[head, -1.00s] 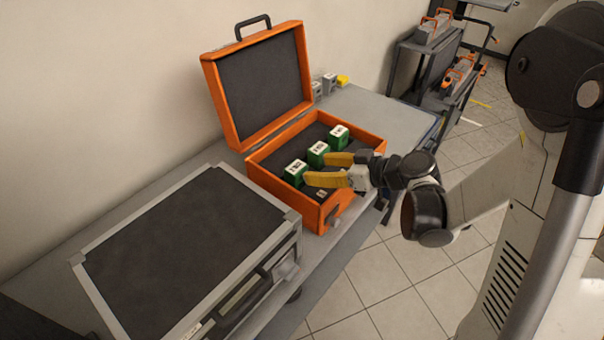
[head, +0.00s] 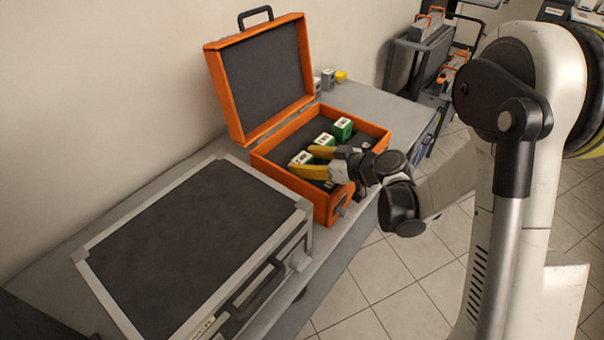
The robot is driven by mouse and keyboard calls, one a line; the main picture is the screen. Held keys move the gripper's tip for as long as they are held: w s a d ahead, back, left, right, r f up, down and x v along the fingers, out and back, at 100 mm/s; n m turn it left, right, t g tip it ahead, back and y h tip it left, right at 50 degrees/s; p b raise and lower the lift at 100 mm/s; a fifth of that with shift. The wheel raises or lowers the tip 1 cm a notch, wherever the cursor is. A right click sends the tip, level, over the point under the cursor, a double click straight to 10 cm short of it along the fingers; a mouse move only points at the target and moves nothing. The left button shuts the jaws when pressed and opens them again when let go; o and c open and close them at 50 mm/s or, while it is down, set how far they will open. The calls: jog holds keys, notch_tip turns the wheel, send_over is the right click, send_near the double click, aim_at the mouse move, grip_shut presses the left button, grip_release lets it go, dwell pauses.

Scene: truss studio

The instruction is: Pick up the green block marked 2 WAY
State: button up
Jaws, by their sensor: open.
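Three green blocks with white, dark-lettered tops stand in a row inside the open orange case (head: 325,205): a near one (head: 302,157), a middle one (head: 325,139) and a far one (head: 342,128). The lettering is too small to read, so I cannot tell which is marked 2 WAY. My gripper (head: 300,161) has yellow fingers, spread open and empty, reaching in over the case's right side. Its fingertips are at the near block, one towards each side of it, and partly hide it. I cannot tell whether they touch it.
A closed grey case with a dark top (head: 190,240) lies left of the orange case on the grey bench (head: 385,105). The orange lid (head: 262,78) stands open at the back. Small grey and yellow items (head: 341,77) sit behind. A cart (head: 410,60) stands beyond.

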jog(key=shift+w+a+f, duration=0.25)
jog(key=shift+w+a, duration=0.1)
jog(key=shift+a, duration=0.15)
jog(key=shift+d, duration=0.1)
jog(key=c, duration=1.1)
